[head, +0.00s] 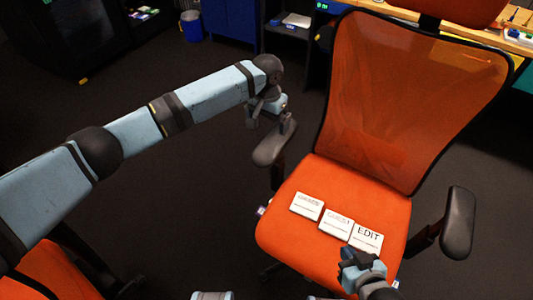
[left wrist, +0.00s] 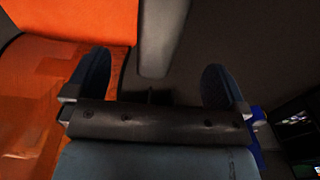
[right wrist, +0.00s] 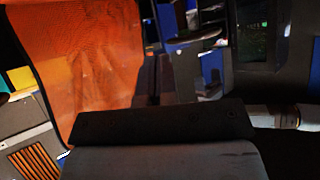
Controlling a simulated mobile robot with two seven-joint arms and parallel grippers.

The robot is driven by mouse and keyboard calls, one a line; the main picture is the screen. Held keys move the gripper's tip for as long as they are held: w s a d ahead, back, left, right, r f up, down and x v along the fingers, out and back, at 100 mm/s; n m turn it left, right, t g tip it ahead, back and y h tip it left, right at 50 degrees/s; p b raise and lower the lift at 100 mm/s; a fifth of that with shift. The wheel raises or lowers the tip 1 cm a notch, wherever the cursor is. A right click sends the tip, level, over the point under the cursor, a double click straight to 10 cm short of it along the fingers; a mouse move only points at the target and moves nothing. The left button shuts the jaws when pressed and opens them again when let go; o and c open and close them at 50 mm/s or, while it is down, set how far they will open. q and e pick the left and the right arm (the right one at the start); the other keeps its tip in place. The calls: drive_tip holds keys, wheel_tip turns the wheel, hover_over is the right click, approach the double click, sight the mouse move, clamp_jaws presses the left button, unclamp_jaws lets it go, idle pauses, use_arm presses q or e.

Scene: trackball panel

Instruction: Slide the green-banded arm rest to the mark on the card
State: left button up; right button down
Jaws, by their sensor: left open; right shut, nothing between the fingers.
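The orange chair has two dark arm rests. The left one (head: 272,150) is directly below my left gripper (head: 270,119); the right one (head: 457,222) stands apart at the other side. No green band is discernible on either. In the left wrist view my left gripper (left wrist: 155,78) is open, with the arm rest pad (left wrist: 160,40) showing between its fingers; contact cannot be told. My right gripper (head: 354,257) is shut and empty over the front of the seat, close to the EDIT card (head: 367,236). Two more cards lie beside it, a middle one (head: 336,223) and a left one (head: 307,206).
The orange seat (head: 290,233) and mesh backrest (head: 420,95) fill the right half. A small white-and-purple item (head: 262,210) shows at the seat's left edge. A desk (head: 510,40), a dark shelf (head: 289,42) and a blue bin (head: 191,26) stand behind. Dark floor (head: 195,165) is open at left.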

sight(266, 149)
use_arm(q)
drive_tip(key=f+b, duration=0.1)
drive_tip(key=f, duration=0.5)
drive_tip(key=f+b, duration=0.1)
drive_tip(key=f, duration=0.5)
drive_tip(key=shift+w+a+f, duration=0.15)
drive_tip(key=shift+w+a, duration=0.05)
drive_tip(key=shift+f, duration=0.55)
use_arm(e)
drive_tip(key=shift+a+f, duration=0.1)
drive_tip(key=shift+f, duration=0.35)
